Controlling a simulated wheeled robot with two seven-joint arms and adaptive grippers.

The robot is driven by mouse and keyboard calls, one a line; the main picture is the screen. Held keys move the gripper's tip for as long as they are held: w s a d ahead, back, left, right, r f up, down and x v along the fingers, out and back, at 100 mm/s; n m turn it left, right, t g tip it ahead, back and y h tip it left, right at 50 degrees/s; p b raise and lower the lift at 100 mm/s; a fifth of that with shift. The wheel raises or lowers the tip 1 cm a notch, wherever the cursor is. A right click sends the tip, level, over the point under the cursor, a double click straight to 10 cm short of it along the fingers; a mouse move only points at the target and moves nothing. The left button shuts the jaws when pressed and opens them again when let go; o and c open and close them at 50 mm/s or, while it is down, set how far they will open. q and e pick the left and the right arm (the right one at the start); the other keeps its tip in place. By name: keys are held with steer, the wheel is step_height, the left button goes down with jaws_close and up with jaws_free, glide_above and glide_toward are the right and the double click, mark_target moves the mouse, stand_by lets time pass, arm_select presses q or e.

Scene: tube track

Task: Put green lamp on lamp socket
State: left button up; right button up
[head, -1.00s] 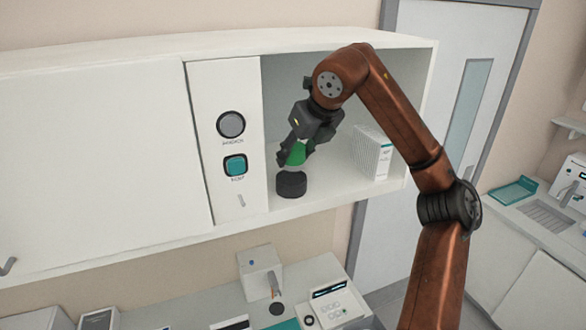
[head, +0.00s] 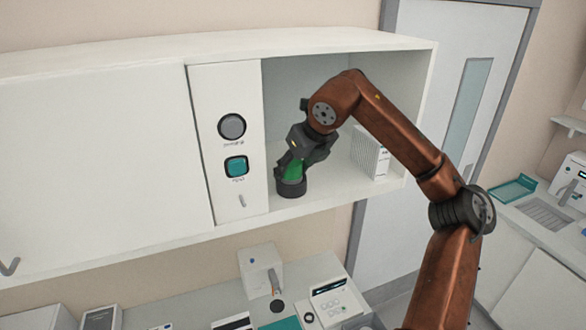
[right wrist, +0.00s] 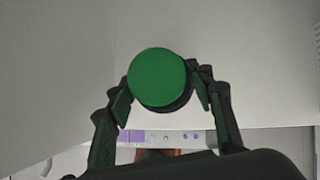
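The green lamp (head: 294,171) is between the fingers of my right gripper (head: 289,166), inside the open cabinet bay. The black round lamp socket (head: 290,188) stands on the cabinet floor directly under the lamp. The lamp's lower end meets the socket in the head view; whether it is fully seated I cannot tell. My left gripper is not in view.
A panel with a grey round knob (head: 232,126) and a teal button (head: 236,166) stands left of the bay. A white box (head: 370,153) stands to the right inside it. The cabinet's side walls and top bound the space. A counter with instruments (head: 333,300) lies below.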

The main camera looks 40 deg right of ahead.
steer(key=shift+o, duration=0.9)
steer(key=shift+r, duration=0.1)
steer(key=shift+s+r, duration=0.15)
steer(key=shift+r, duration=0.1)
steer(key=v, duration=1.1)
steer(key=shift+s+r, duration=0.15)
steer(key=shift+r, duration=0.05)
steer(key=shift+f, duration=0.1)
